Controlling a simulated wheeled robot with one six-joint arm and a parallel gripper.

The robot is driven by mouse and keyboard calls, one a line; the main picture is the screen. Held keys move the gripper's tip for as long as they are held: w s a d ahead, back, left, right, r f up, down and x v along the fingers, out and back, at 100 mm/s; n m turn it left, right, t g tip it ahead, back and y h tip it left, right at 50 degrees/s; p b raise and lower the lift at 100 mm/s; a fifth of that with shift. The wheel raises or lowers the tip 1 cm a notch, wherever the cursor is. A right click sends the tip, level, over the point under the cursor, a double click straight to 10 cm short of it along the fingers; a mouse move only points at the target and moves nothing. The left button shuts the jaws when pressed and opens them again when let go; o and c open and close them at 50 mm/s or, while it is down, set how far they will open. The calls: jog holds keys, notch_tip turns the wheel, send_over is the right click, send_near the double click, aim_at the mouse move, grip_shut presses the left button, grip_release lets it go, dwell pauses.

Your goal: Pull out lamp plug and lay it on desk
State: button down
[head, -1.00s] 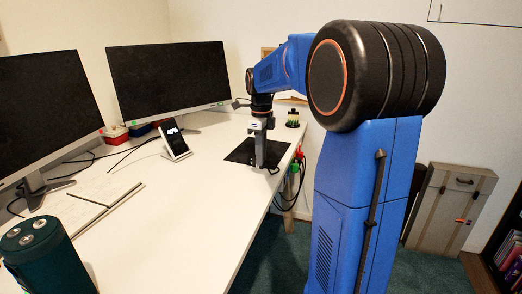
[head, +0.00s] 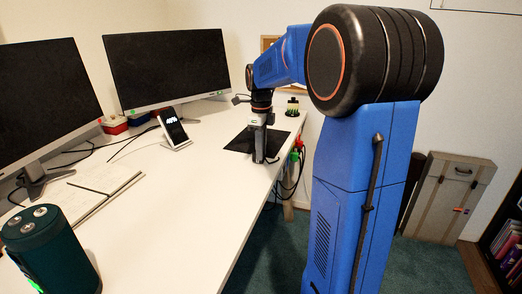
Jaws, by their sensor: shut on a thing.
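My gripper (head: 259,158) points down over the near part of the black mat (head: 236,142), close to the desk's right edge. It is shut on a small dark thing, most likely the lamp plug, which the fingers mostly hide. A bit of dark cable shows just right of the fingertips. I cannot tell whether the plug touches the mat. The white desk (head: 170,215) spreads out to the left of the gripper.
Green and red plugs (head: 295,156) with hanging cables are at the desk's right side. A phone on a stand (head: 173,128), two monitors (head: 168,68), an open notebook (head: 105,178) and a green speaker (head: 50,250) stand on the desk. The middle desk is clear.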

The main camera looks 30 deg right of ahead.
jog(key=shift+f, duration=0.2)
jog(key=c, duration=1.6)
grip_release()
jog(key=shift+r, duration=0.1)
notch_tip(320, 180, up, 17)
jog(key=shift+r, duration=0.1)
